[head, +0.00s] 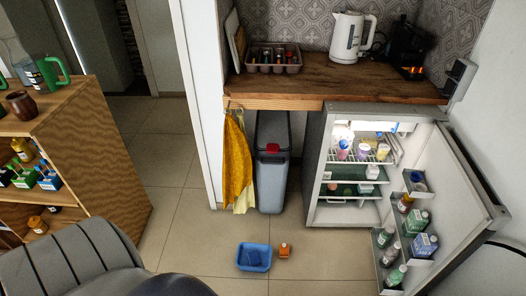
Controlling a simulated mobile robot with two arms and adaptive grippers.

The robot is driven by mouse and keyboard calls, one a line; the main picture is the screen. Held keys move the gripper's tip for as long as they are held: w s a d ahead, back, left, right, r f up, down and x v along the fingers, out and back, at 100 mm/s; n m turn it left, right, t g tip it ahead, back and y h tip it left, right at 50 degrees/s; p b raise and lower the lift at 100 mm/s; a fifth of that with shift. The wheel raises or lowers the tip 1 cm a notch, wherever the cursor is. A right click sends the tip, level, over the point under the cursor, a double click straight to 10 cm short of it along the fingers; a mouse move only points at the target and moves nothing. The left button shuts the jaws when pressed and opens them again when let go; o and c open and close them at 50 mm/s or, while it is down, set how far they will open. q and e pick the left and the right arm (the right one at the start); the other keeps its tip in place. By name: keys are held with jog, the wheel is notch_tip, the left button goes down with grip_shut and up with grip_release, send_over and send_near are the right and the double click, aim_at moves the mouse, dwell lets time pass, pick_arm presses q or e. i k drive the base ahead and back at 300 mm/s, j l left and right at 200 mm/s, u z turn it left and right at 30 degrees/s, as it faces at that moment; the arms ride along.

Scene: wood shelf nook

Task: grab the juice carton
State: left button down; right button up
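An open small fridge (350,112) stands under the right part of the wooden counter, its door swung out to the right. Its shelves hold several small bottles, cups and pots, including a white item (342,133) on the top shelf. The door racks hold several bottles and a blue-and-white box-shaped pack (424,244). I cannot tell which of these, if any, is the juice carton; the items are too small to read. Neither of my grippers shows in the head view.
A blue tub (254,257) and a small orange item (284,251) lie on the tiled floor before the fridge. A grey bin (271,180) stands left of the fridge. A wooden shelf unit (95,160) is at left. The wooden counter (310,88) carries a white kettle (347,37).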

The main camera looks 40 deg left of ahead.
aim_at(284, 249)
jog(key=u, duration=0.95)
